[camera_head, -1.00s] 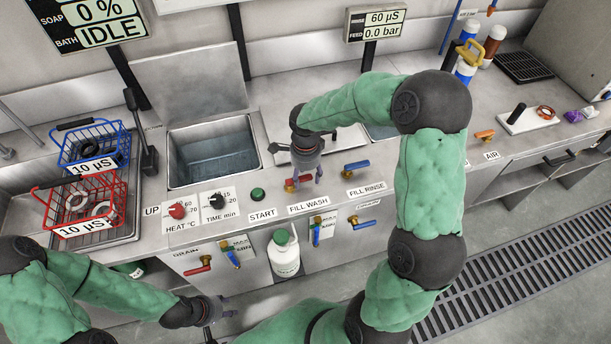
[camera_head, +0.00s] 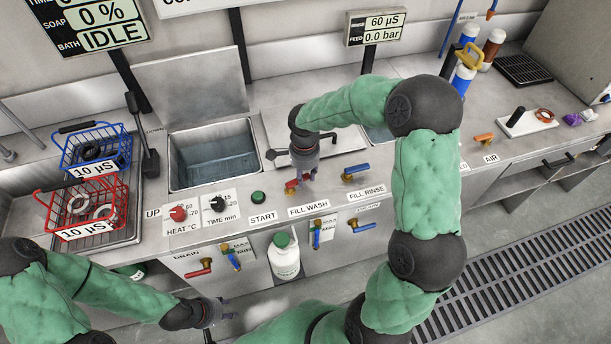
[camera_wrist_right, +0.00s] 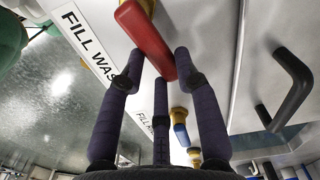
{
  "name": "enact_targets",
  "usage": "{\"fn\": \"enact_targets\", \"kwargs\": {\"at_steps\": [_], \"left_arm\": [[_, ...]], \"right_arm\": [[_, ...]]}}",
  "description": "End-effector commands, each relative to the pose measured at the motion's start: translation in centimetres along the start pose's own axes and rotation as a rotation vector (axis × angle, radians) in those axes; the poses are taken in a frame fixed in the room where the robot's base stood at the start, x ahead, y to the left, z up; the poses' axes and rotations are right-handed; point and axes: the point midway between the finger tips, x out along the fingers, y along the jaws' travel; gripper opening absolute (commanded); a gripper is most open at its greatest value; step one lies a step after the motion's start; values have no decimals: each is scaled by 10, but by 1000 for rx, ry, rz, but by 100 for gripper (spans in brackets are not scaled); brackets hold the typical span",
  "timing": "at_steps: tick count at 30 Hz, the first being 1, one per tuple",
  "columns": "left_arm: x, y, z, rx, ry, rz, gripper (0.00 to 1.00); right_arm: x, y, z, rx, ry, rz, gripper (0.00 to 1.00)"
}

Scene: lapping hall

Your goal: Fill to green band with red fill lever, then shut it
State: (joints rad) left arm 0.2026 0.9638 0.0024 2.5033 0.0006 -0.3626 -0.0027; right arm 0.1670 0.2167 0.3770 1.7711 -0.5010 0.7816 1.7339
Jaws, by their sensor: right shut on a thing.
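The red fill lever (camera_wrist_right: 148,40) sits behind the FILL WASH label on the counter front edge; in the head view (camera_head: 291,184) it is partly hidden by my right gripper. My right gripper (camera_head: 303,176) reaches down onto it from above. In the wrist view, the fingers of this gripper (camera_wrist_right: 160,76) close around the free end of the lever. The wash tank (camera_head: 255,138) holds clear water well below its rim. I cannot make out a green band. My left gripper (camera_head: 219,322) is low at the front, empty, with its fingertips apart.
A blue lever (camera_head: 356,170) stands right of the red one, behind FILL RINSE. Blue (camera_head: 94,142) and red baskets (camera_head: 68,203) stand at left. The bath display (camera_head: 97,20) reads IDLE.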

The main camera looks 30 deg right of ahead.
Motion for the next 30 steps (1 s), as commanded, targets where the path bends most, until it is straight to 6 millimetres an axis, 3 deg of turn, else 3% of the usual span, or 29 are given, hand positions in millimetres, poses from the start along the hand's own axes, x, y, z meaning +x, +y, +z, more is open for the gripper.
{"fn": "enact_targets", "kwargs": {"at_steps": [12,13,15,26,30], "left_arm": [[-1,0,0,0,0,0,40],[-1,0,0,0,0,0,40],[-1,0,0,0,0,0,40],[-1,0,0,0,0,0,40],[-1,0,0,0,0,0,40]], "right_arm": [[0,-3,0,-49,-1,-2,0],[0,-3,0,-49,-1,-2,35],[0,-3,0,-49,0,-2,55],[-1,-3,0,-48,0,-1,57],[-13,-4,-1,-47,1,-4,57]]}}
